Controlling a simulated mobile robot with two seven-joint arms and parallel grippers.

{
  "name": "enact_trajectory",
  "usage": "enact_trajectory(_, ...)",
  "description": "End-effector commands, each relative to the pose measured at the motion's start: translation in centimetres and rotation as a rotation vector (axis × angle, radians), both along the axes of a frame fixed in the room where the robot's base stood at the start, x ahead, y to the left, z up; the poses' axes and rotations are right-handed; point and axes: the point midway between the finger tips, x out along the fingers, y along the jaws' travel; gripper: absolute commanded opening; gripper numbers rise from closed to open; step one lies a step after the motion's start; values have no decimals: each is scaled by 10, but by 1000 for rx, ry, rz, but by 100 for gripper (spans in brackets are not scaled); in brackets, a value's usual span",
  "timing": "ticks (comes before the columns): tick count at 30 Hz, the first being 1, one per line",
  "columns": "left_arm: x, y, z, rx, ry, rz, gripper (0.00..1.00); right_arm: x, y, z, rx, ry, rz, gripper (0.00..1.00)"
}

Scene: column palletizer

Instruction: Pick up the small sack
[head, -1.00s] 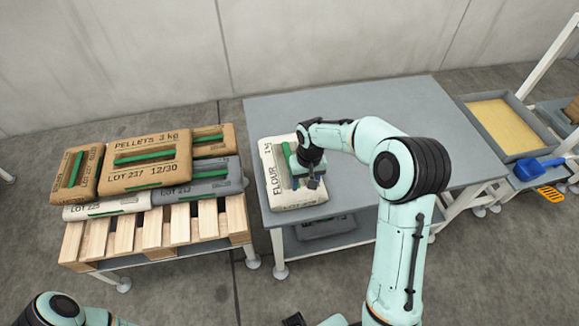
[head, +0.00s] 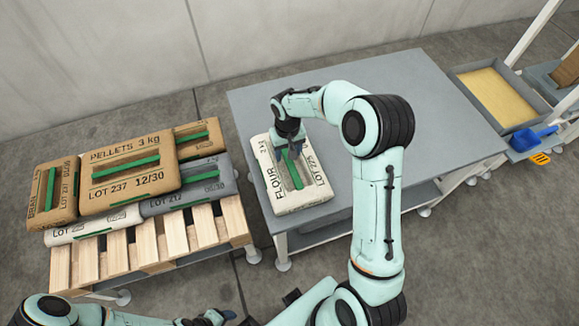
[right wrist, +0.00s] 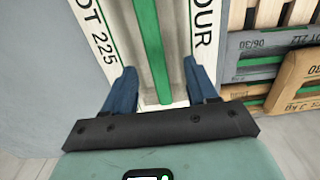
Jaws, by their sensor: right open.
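The white flour sack (head: 312,192) lies flat near the left end of the grey table, with a green strip (head: 293,172) along its middle. My right gripper (head: 290,152) is over the far part of the sack, pointing down. In the right wrist view its two blue fingers (right wrist: 160,75) are apart and empty, one on each side of the green strip (right wrist: 151,45). Whether the fingertips touch the sack (right wrist: 118,25) I cannot tell. My left gripper (head: 218,318) shows only partly at the bottom edge of the head view; its jaws are unclear.
A wooden pallet (head: 175,232) on the left bears several brown, grey and white sacks, including a brown pellets sack (head: 128,192). The grey table (head: 410,90) is bare behind and right of my right arm. A tray of yellow material (head: 498,100) and a blue scoop (head: 537,137) are at right.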

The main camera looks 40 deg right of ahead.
Motion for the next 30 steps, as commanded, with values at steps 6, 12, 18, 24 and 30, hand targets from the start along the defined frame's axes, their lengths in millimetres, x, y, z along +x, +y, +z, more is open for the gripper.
enact_trajectory(6, 1, 0, 1, 0, -1, -1, 58, -1, -2, -15, 1, 1, -2, 57)
enact_trajectory(12, 3, 0, 4, 0, -4, 0, 58, -3, -7, -45, 2, 3, -1, 57)
enact_trajectory(18, 3, 0, 4, 0, -5, -1, 58, -3, -7, -61, 0, -1, 0, 57)
enact_trajectory(24, 3, 0, 4, 0, -4, 0, 58, -2, -7, -61, 1, -1, 0, 57)
enact_trajectory(30, 3, 0, 4, 0, -4, 0, 58, -2, -7, -61, 1, -1, 0, 0)
